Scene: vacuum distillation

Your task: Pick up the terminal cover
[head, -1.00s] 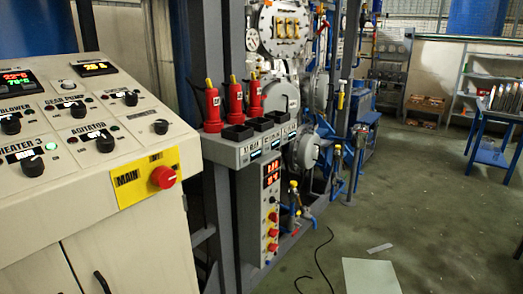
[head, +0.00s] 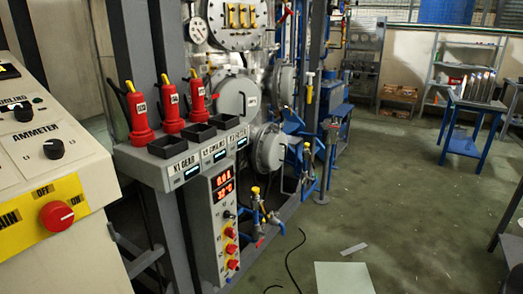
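I cannot pick out a terminal cover with certainty in the head view. A pale flat sheet (head: 344,278) lies on the floor at the bottom, cut off by the frame edge. A small light plate (head: 354,248) lies on the floor just beyond it. A round grey cover (head: 238,97) is on the equipment behind the red devices, but I cannot tell whether it is the terminal cover. Neither of my grippers is in view.
A control console (head: 48,165) with a red knob stands at the left. Several red devices (head: 138,110) stand on a grey shelf (head: 160,172) above a switch box (head: 222,225). A blue table (head: 474,105) is at the far right. Green floor (head: 400,190) between is mostly clear. A black cable (head: 290,262) lies on it.

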